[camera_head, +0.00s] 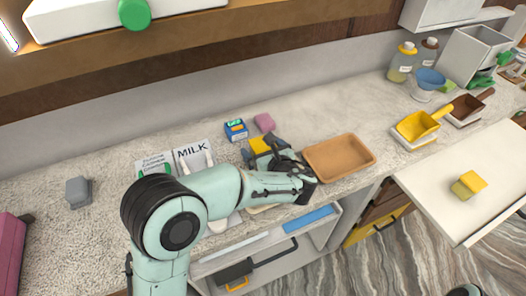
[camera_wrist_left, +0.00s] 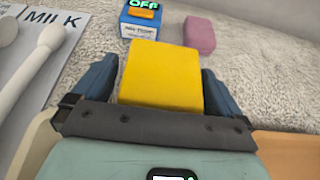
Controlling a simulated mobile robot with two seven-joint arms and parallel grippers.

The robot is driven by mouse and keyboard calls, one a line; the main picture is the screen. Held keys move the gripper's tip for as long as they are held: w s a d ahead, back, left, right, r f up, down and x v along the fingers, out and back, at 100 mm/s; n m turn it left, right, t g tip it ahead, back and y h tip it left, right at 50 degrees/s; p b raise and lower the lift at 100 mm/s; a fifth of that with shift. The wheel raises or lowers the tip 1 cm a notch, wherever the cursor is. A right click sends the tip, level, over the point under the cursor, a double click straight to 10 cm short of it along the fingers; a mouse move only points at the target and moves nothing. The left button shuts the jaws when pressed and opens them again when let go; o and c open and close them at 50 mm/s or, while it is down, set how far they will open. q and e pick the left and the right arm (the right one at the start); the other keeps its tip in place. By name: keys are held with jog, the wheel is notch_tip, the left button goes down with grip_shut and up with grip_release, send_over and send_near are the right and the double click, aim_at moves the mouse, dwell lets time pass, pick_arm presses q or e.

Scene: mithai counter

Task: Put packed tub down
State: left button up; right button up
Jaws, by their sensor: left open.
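A tub with a yellow top (camera_wrist_left: 162,78) stands between the fingers of my left gripper (camera_wrist_left: 158,85) in the left wrist view. The blue fingers are spread, one on each side of it, and I cannot tell whether they touch it. In the head view the yellow top (camera_head: 258,145) shows just behind my left gripper (camera_head: 268,153), on the speckled counter; its lower part is hidden. Another yellow-topped tub (camera_head: 468,185) sits on the white board at the right.
An orange-brown tray (camera_head: 340,172) lies right of my left gripper. A blue box (camera_head: 236,130) and a pink block (camera_head: 265,122) stand behind it. A MILK card (camera_head: 193,152) lies to the left. Yellow (camera_head: 416,126) and brown scoops stand farther right. The counter's back strip is mostly clear.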

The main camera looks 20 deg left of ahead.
pick_arm(q)
jog(key=c, duration=1.2)
